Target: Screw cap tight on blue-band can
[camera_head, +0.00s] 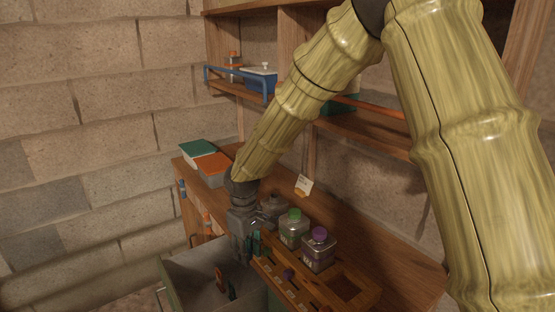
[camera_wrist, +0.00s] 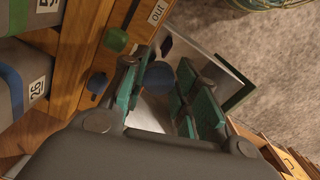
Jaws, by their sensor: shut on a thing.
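My gripper (camera_head: 243,248) points down at the front edge of the wooden bench, over the open drawer. In the wrist view its teal-padded fingers (camera_wrist: 160,95) are closed around a round blue cap (camera_wrist: 160,78). The blue-band can (camera_wrist: 14,85) shows at the left edge of the wrist view, grey with a blue stripe and a label; its top is out of frame there. A grey can (camera_head: 273,207) stands behind my gripper in the head view, partly hidden, its band not visible. The gripper is apart from the can.
A green-capped can (camera_head: 293,229) and a purple-capped can (camera_head: 318,250) stand to the right. A wooden rack (camera_head: 345,290) runs along the bench front. The open drawer (camera_head: 190,272) holds tools. Shelves (camera_head: 345,123) hang above.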

